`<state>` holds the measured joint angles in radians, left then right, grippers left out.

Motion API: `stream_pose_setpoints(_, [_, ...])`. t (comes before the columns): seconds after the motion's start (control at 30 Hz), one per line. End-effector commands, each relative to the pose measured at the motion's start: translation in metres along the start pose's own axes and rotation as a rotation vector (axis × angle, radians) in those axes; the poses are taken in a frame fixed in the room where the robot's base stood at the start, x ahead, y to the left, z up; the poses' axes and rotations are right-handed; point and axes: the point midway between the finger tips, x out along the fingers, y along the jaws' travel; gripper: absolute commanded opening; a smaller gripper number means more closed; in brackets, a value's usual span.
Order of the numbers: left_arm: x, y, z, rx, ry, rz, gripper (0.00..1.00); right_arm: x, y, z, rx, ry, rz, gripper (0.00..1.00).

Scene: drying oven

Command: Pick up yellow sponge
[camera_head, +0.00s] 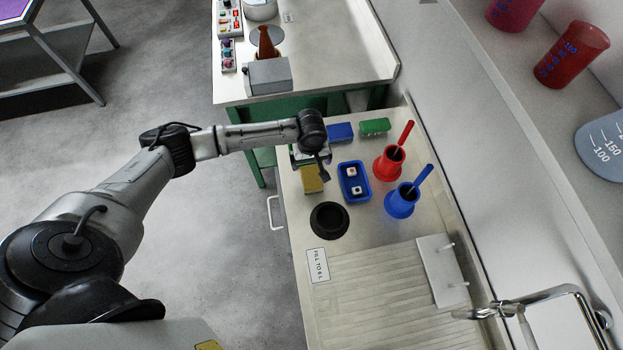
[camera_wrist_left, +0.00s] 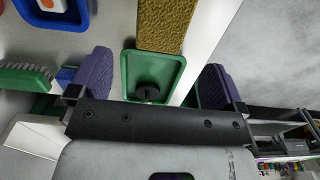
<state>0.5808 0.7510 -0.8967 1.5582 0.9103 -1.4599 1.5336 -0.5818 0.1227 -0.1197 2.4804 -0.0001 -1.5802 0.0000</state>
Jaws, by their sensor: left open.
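The yellow sponge (camera_head: 312,179) lies on the counter near its left edge, left of a blue tray. In the left wrist view the sponge (camera_wrist_left: 166,26) shows at the top, beyond the fingertips and between their lines. My left gripper (camera_head: 314,158) is at the far end of the sponge in the head view and partly covers that area. In the wrist view my left gripper (camera_wrist_left: 154,84) is open, its two purple pads wide apart with no sponge between them. The height gap to the sponge cannot be told. My right gripper is not in view.
The blue tray (camera_head: 343,168) holds small white pieces. A blue block (camera_head: 340,132) and a green brush (camera_head: 374,127) lie behind. Red (camera_head: 387,167) and blue (camera_head: 400,204) holders stand right. A black round dish (camera_head: 329,221) sits in front. A green tray-like shape (camera_wrist_left: 172,88) shows between the fingers.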

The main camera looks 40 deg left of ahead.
Motion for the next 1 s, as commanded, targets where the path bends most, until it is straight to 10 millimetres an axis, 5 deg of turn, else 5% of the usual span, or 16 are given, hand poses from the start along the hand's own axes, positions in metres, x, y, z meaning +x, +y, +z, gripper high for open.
stream_pose_setpoints(0.7, [0.071,-0.001,0.001,0.002,-0.001,-0.001,0.96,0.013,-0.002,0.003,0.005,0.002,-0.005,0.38])
stream_pose_setpoints(1.0, [0.082,-0.001,0.001,0.002,0.000,0.000,0.96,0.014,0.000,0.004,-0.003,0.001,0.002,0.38])
